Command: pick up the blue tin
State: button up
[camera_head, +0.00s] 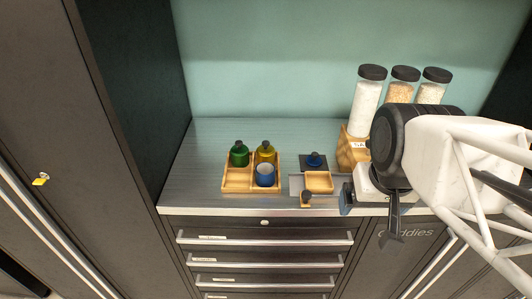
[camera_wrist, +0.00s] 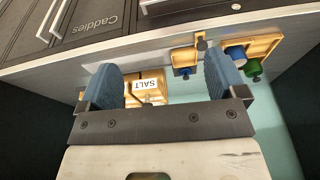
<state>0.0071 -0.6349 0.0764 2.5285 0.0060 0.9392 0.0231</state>
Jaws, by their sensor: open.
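The blue tin (camera_head: 265,178) is a short round blue vessel with a pale top. It stands in the front right compartment of a wooden caddy (camera_head: 236,188) on the counter. It also shows in the wrist view (camera_wrist: 239,61), at the right beyond one finger. My gripper (camera_head: 369,209) is at the counter's front edge, well to the right of the tin. In the wrist view my gripper (camera_wrist: 163,82) is open, its blue-grey fingers apart with nothing held between them.
A green bottle (camera_head: 239,156) and a yellow bottle (camera_head: 265,152) stand behind the tin in the caddy. A dark-blue item (camera_head: 314,160) and small wooden tray (camera_head: 319,181) lie to the right. Tall jars (camera_head: 367,101) stand in a wooden SALT box (camera_head: 350,152). The counter's left part is clear.

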jog(key=w+a+f+m+y, duration=0.35)
jog(key=a+m+y, duration=0.2)
jog(key=a, duration=0.25)
jog(key=m+t+y, duration=0.3)
jog(key=m+t, duration=0.5)
jog(key=m, duration=1.3)
send_near(260, 168)
jog(key=shift+s+r, duration=0.45)
jog(key=shift+r, duration=0.15)
jog(key=shift+w+d+f+m, duration=0.1)
jog(key=shift+w+f+m, duration=0.35)
jog(key=shift+m, duration=0.3)
jog(key=shift+s, duration=0.1)
jog(key=shift+x, duration=1.35)
jog(key=shift+x, duration=2.6)
